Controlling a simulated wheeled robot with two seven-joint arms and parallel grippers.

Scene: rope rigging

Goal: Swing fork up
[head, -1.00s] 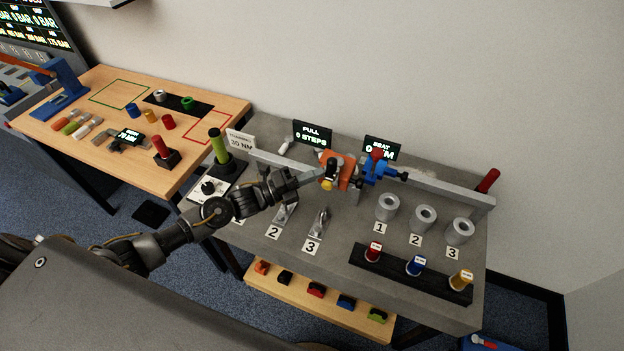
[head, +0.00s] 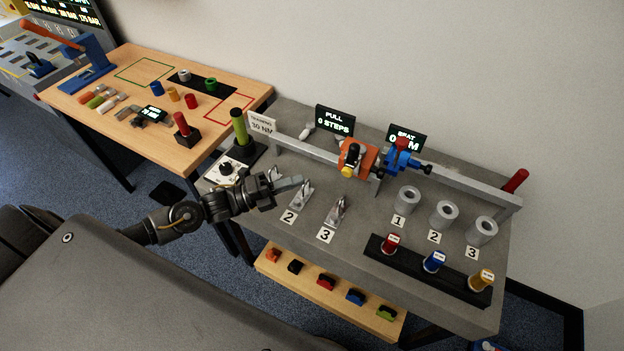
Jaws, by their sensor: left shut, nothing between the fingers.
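My left gripper (head: 292,184) is shut and empty, over the left part of the grey bench (head: 372,204). It is left of and apart from an orange block (head: 366,158) with a black and yellow part (head: 349,160) on the grey rail (head: 455,189). A blue clamp (head: 402,159) with a red knob sits on the rail just right of the block. I cannot tell for certain which part is the fork. Small metal fittings stand by labels 2 (head: 302,195) and 3 (head: 337,211); the gripper and wrist partly cover the area left of them. My right gripper is out of view.
Three grey cylinders (head: 444,214) stand at the bench's right, behind a black strip (head: 390,258) with red, blue and yellow pegs. A green-handled post (head: 240,128) stands at the left end. Two displays (head: 335,121) rise behind the rail. A wooden table (head: 150,100) is at the left.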

